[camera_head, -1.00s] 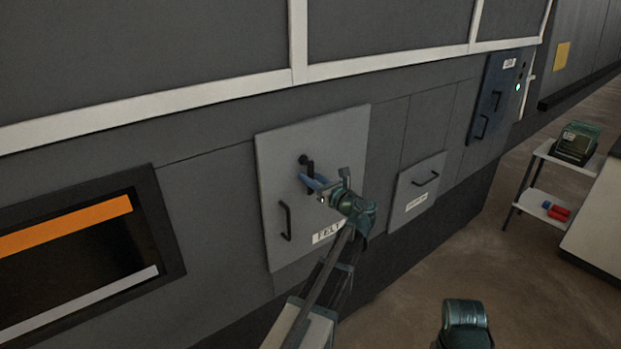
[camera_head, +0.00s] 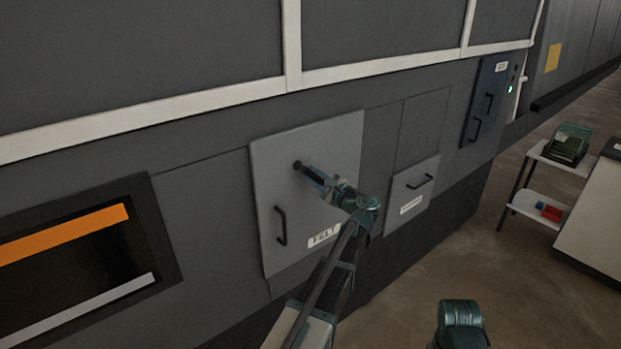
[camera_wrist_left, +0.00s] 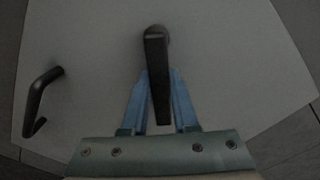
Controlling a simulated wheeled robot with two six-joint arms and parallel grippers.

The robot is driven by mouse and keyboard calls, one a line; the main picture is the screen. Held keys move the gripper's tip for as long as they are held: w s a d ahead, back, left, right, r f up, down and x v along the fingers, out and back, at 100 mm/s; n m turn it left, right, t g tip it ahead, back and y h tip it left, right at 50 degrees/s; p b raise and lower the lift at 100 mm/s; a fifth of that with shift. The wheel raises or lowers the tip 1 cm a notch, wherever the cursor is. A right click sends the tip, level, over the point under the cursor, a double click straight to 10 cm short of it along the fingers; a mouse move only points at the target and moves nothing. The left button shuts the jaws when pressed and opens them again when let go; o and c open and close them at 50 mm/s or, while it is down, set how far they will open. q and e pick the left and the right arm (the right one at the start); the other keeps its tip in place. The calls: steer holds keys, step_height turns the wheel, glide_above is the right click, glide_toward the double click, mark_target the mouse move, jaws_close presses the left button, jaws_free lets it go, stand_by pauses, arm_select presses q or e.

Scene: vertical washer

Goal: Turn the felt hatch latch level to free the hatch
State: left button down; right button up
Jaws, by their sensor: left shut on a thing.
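The felt hatch (camera_head: 335,150) is a light grey panel with a label reading like "FELT" and a dark pull handle (camera_head: 281,226) at its lower left. Its dark latch (camera_head: 298,165) sits near the upper middle; most of the lever is hidden by my gripper in the head view. In the left wrist view the lever (camera_wrist_left: 157,60) runs from its round pivot down between the blue fingers. My left gripper (camera_head: 314,175) is shut on the latch lever, coming from the lower right. The lever's exact angle on the hatch is hard to tell. My right gripper is not in view.
A smaller panel with a handle (camera_head: 412,200) is to the right, then a dark blue panel (camera_head: 484,100). An open dark slot with an orange bar (camera_head: 65,235) is at left. A white cart (camera_head: 550,205) with several items stands far right. Floor between is clear.

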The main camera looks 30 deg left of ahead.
mark_target(308, 161)
arm_select(q)
steer(key=n, duration=0.1)
steer(key=r+n+p, duration=0.1)
steer(key=n, duration=0.1)
steer(key=w+n, duration=0.1)
steer(key=shift+d+r+n, duration=0.2)
steer(key=shift+r+n, duration=0.1)
steer(key=shift+r, duration=0.05)
steer(key=shift+w+r+n+p, duration=0.1)
steer(key=shift+r+n+p, duration=0.2)
steer(key=shift+n, duration=0.45)
steer(key=shift+s+r+n+p, duration=0.15)
steer(key=shift+n+p, duration=0.15)
steer(key=shift+n, duration=0.5)
steer(key=shift+w+r+n+p, duration=0.15)
steer(key=shift+r+n+p, duration=0.15)
steer(key=shift+n, duration=0.45)
steer(key=c, duration=0.7)
jaws_free()
steer(key=shift+d, duration=0.1)
steer(key=v, duration=1.3)
steer(key=shift+d+f, duration=0.1)
steer(key=shift+d, duration=0.25)
